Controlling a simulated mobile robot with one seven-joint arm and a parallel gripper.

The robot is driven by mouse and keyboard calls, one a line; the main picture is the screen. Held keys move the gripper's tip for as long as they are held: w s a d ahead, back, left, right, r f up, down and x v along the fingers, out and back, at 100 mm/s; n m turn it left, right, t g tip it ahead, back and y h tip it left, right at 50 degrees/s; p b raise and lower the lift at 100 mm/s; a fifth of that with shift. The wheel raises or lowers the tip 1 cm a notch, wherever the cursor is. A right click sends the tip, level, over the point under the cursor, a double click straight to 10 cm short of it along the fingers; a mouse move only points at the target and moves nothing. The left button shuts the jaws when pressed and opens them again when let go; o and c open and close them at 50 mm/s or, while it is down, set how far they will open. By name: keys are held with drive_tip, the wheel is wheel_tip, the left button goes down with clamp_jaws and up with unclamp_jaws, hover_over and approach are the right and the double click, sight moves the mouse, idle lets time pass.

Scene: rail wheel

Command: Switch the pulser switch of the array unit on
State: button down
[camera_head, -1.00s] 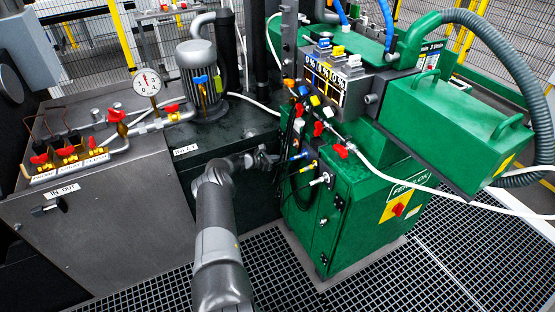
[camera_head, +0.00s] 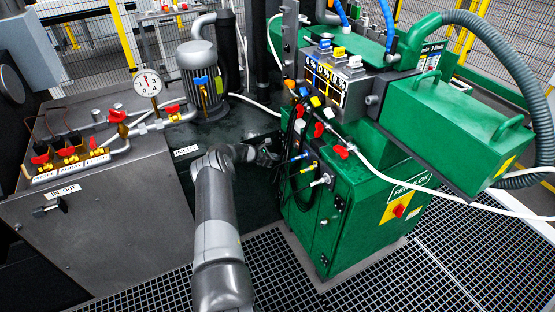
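The green cabinet (camera_head: 350,225) stands right of my arm, with a grey unit (camera_head: 335,80) on top that carries several small displays and coloured knobs. Its left face holds plugs, cables and small fittings (camera_head: 305,165). A red rotary switch (camera_head: 399,210) sits on a yellow plate on its front. I cannot tell which part is the pulser switch; no readable label marks it. My gripper (camera_head: 268,154) is at the far end of my arm, just left of the cabinet's plug face. It is small, dark and partly hidden by my wrist, so its fingers cannot be made out.
A grey bench (camera_head: 95,215) with red-handled valves, a gauge (camera_head: 147,84) and a motor (camera_head: 203,80) stands at the left. White cables (camera_head: 390,178) cross the cabinet's front. A green box (camera_head: 455,125) with a thick hose overhangs at right. Grating floor (camera_head: 275,270) is clear in front.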

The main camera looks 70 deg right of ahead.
drive_tip(key=shift+r+t+y, duration=0.8)
drive_tip(key=shift+t+y, duration=0.4)
drive_tip(key=shift+r, duration=0.85)
approach(282, 154)
drive_tip(key=shift+w+a+f, duration=0.2)
drive_tip(key=shift+w+a, duration=0.55)
drive_tip(key=shift+a, duration=0.2)
